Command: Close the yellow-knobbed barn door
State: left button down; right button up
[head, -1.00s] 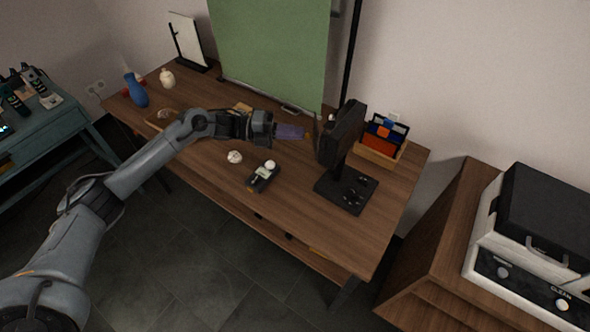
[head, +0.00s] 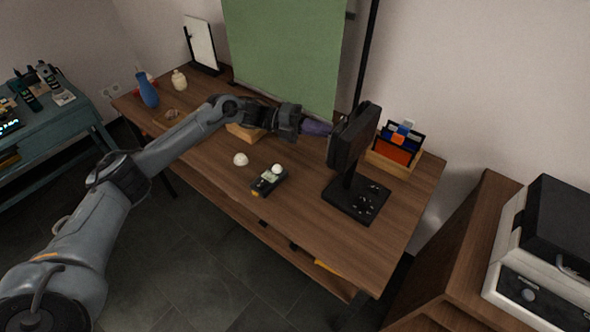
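A black lamp head with flat panels (head: 354,138) stands on a black base plate (head: 356,198) toward the right of the wooden table. A narrow flap shows at the left edge of the lamp head. No yellow knob can be made out. My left gripper (head: 317,128), with purplish fingers, reaches in from the left. Its tips are at the left edge of the lamp head; I cannot tell if they touch it. The fingers look close together, but the gap between them cannot be judged. My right gripper is not in view.
A meter with a white dome (head: 269,180) and another white dome (head: 240,159) lie in front of my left forearm. A wooden organizer (head: 395,157) stands behind the lamp, right. A green backdrop (head: 285,55) and black pole (head: 367,55) are behind. The front right tabletop is clear.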

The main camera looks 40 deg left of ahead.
pick_arm(q)
jog(key=shift+w+d, duration=0.45)
jog(key=shift+a, duration=0.1)
dwell(0.4)
